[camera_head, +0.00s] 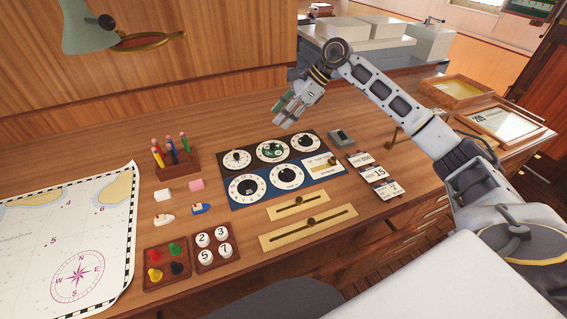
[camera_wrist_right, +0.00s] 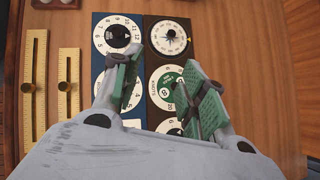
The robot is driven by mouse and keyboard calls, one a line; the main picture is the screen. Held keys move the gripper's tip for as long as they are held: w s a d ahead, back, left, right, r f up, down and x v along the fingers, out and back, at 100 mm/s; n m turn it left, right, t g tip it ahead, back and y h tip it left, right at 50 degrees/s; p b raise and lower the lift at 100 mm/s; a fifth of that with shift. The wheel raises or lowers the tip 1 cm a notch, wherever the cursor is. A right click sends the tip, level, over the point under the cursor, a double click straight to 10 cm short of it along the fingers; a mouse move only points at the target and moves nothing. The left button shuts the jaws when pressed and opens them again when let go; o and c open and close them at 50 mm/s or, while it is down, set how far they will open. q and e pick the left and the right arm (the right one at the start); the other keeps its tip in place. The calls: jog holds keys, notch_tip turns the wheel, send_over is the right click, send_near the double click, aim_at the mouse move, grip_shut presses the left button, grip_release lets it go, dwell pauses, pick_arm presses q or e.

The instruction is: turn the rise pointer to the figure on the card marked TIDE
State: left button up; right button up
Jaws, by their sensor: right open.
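A panel of round white dials with dark pointers lies on the desk, half brown (camera_head: 226,161) and half blue (camera_head: 268,188). I cannot read which dial is marked rise. A dial with a green centre (camera_head: 272,150) is in the middle of the brown row; in the right wrist view it (camera_wrist_right: 166,88) shows between my fingers. My right gripper (camera_head: 284,116) is open and empty, above the panel; its green-padded fingers also show in the right wrist view (camera_wrist_right: 164,82). Small cards (camera_head: 375,171) lie right of the panel, one reading 15. The TIDE wording is too small to read. My left gripper is out of view.
Brass slider plates (camera_head: 309,228) lie in front of the panel. A small grey box (camera_head: 341,137) stands behind the cards. Left are a pencil rack (camera_head: 176,160), erasers, toy boats, peg trays (camera_head: 166,269) and a chart (camera_head: 66,240). Wooden trays (camera_head: 456,91) stand far right.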

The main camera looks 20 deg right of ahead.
aim_at(288, 170)
jog(key=s+d+f+n+g+h, duration=0.3)
jog(key=s+d+n, duration=0.1)
jog(key=s, duration=0.1)
jog(key=shift+s+d+f+n, duration=0.15)
jog(key=shift+s+d+n, duration=0.1)
jog(key=shift+s+n, duration=0.15)
jog(key=shift+f, duration=0.1)
jog(key=shift+p+x, duration=1.3)
jog(key=shift+x, duration=5.5)
jog(key=shift+s, duration=0.1)
grip_shut()
